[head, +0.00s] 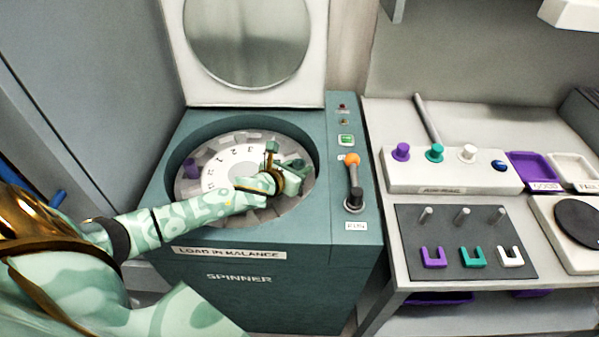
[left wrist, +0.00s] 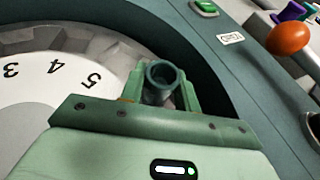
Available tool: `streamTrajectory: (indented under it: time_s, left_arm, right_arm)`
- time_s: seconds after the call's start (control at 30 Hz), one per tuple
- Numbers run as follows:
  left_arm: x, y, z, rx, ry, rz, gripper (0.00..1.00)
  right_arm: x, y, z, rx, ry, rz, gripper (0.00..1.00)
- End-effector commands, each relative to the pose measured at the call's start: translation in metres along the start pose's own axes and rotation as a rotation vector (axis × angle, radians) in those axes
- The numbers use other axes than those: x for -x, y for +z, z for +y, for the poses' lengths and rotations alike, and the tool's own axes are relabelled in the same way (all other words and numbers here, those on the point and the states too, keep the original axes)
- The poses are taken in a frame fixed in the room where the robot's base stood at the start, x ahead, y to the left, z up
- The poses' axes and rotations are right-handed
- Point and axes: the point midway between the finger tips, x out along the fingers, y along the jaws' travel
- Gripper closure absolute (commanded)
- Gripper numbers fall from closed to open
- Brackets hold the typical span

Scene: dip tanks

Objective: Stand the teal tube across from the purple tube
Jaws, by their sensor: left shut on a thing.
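The spinner's round rotor (head: 222,178) has a white numbered dial and grey slots around its rim. The purple tube (head: 190,168) stands in the rotor's rim at the left. My left gripper (head: 294,166) reaches over the rotor to the right side of its rim, roughly opposite the purple tube. In the left wrist view it is shut on the teal tube (left wrist: 162,76), whose open round mouth shows between the fingers. The tube's lower end is hidden, so I cannot tell whether it sits in a slot. My right gripper is not in view.
The spinner's lid (head: 250,50) stands open behind the rotor. An orange-knobbed lever (head: 353,180) and a green button (head: 346,140) are right of the bowl. A bench at right holds a rack with purple, teal and white knobs (head: 450,178) and trays.

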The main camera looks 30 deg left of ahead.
Motion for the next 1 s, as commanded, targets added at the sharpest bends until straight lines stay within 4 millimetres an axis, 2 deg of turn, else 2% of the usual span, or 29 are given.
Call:
streamTrajectory:
  time_s: [0.03,0.4,0.43,0.5,0.87,1.0]
  left_arm:
    - [-0.004,-0.008,0.0,0.001,0.001,0.0,0.92]
    - [-0.004,-0.009,0.0,-0.003,0.001,-0.002,0.92]
    - [-0.004,-0.009,0.0,-0.002,0.001,-0.002,0.66]
    - [-0.004,-0.009,0.0,-0.002,0.001,-0.002,0.46]
    - [-0.001,-0.003,0.0,-0.001,0.001,-0.003,0.46]
    - [0.024,-0.003,0.0,-0.003,-0.001,-0.001,0.46]
  right_arm:
    - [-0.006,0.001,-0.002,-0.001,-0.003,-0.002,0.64]
    - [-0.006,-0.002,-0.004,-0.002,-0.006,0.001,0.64]
    - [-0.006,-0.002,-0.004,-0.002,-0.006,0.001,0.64]
    - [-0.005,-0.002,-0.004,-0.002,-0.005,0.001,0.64]
    - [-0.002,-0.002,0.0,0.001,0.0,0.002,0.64]
    - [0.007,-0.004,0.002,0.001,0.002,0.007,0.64]
